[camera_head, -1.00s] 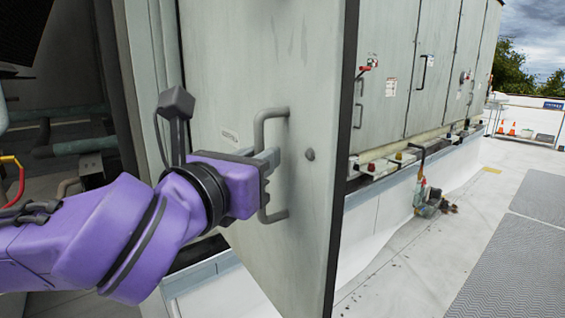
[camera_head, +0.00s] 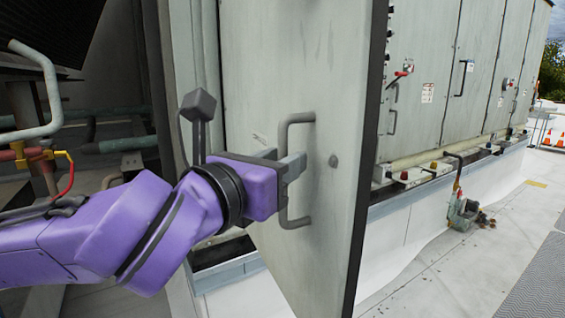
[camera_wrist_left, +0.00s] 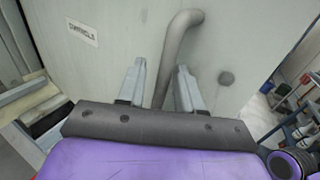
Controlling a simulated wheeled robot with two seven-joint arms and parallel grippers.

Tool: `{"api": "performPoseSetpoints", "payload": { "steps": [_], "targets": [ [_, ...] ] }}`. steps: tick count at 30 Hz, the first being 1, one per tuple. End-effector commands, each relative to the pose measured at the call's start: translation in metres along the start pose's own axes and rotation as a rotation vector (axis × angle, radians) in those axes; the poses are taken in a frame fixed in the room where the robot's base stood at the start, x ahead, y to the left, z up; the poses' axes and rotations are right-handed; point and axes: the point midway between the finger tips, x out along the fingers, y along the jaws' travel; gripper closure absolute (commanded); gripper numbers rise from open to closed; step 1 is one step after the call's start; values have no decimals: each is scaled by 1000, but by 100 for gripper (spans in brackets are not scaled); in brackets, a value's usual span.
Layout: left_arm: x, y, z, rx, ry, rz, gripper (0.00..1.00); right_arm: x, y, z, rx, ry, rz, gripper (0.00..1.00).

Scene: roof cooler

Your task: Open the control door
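The control door (camera_head: 275,60) is a grey-green panel standing ajar, with its dark edge toward the right and the open cabinet interior to its left. Its handle (camera_head: 284,165) is a grey U-shaped bar, which also shows in the left wrist view (camera_wrist_left: 172,55). My left gripper (camera_head: 292,163) is at the handle, at its middle. In the left wrist view the two fingers (camera_wrist_left: 160,88) stand apart, one on each side of the bar, with gaps visible beside it. A small label (camera_wrist_left: 81,32) marked "CONTROLS" is on the door. My right gripper is out of view.
Pipes (camera_head: 38,85), a yellow valve and a red hose (camera_head: 66,180) are at the left inside the cabinet. More closed cabinet doors (camera_head: 425,70) and a low valve (camera_head: 464,210) stand to the right. The roof floor (camera_head: 450,270) at right is largely clear.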

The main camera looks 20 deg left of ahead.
Motion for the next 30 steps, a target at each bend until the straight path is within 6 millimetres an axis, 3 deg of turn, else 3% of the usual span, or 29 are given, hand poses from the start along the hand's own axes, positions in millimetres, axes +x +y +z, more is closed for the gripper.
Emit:
{"api": "performPoseSetpoints", "payload": {
  "steps": [4, 9, 15, 30],
  "targets": [
    [-20, 0, 0, 1, -5, -1, 65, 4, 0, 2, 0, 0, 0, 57],
    [-62, 0, 0, -1, -9, -1, 65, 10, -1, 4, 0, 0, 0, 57],
    [-97, 1, 0, -2, -5, 0, 65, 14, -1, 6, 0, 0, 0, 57],
    [-105, 1, 0, -2, -1, 0, 65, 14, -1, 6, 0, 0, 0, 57]
  ]
}}
